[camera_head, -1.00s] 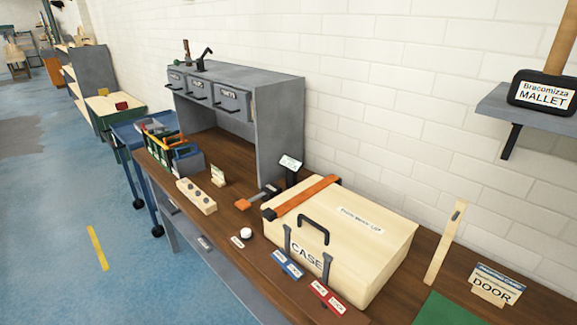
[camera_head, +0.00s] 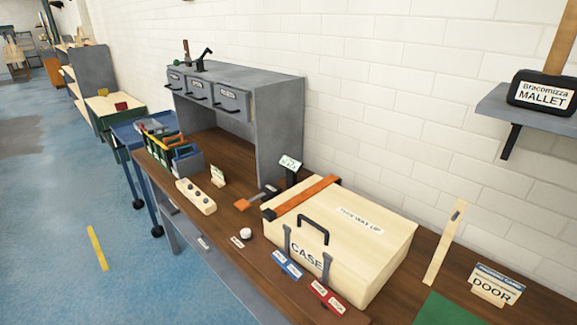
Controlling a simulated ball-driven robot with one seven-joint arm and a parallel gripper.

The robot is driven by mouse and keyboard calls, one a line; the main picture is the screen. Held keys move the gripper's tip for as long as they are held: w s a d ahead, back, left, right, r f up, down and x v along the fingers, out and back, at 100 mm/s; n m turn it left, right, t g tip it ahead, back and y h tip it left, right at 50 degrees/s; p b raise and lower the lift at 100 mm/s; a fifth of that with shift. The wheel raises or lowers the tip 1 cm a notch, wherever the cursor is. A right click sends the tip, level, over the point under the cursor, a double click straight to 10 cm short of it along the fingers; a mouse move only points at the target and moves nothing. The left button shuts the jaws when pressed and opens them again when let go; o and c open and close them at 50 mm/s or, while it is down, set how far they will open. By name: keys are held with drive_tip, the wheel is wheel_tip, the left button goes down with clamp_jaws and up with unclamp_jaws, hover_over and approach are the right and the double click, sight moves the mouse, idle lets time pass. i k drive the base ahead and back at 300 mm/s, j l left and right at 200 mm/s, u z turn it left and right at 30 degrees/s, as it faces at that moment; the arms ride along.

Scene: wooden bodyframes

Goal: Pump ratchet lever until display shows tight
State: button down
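A pale wooden case (camera_head: 365,262) lies on the brown workbench. An orange strap (camera_head: 308,196) runs over the left part of its lid. The ratchet lever (camera_head: 243,204), with an orange grip, lies just left of the case, close to the bench surface. Its dark ratchet body (camera_head: 268,191) is by the strap's end. A small tilted display (camera_head: 290,163) on a dark post stands behind the ratchet; its lettering is too small to read with certainty. My gripper is not in this view.
A round white knob (camera_head: 246,234) and blue (camera_head: 287,264) and red (camera_head: 326,297) labelled blocks sit along the front edge. A holed wooden block (camera_head: 196,196), a tool caddy (camera_head: 172,150) and a grey drawer cabinet (camera_head: 280,120) stand left. The blue floor in front is largely clear.

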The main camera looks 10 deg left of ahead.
sight(243, 204)
drive_tip(key=i+j, duration=0.2)
drive_tip(key=j, duration=0.3)
drive_tip(key=i+j, duration=0.2)
drive_tip(key=j, duration=0.25)
drive_tip(key=i+j, duration=0.2)
drive_tip(key=j, duration=0.3)
drive_tip(key=i+j, duration=0.2)
drive_tip(key=j, duration=0.25)
drive_tip(key=i+j+z, duration=0.1)
drive_tip(key=i+j, duration=0.15)
drive_tip(key=j, duration=0.25)
drive_tip(key=i+j, duration=0.15)
drive_tip(key=j, duration=0.3)
drive_tip(key=i+j, duration=0.2)
drive_tip(key=j, duration=0.3)
drive_tip(key=i+j, duration=0.2)
drive_tip(key=j, duration=0.3)
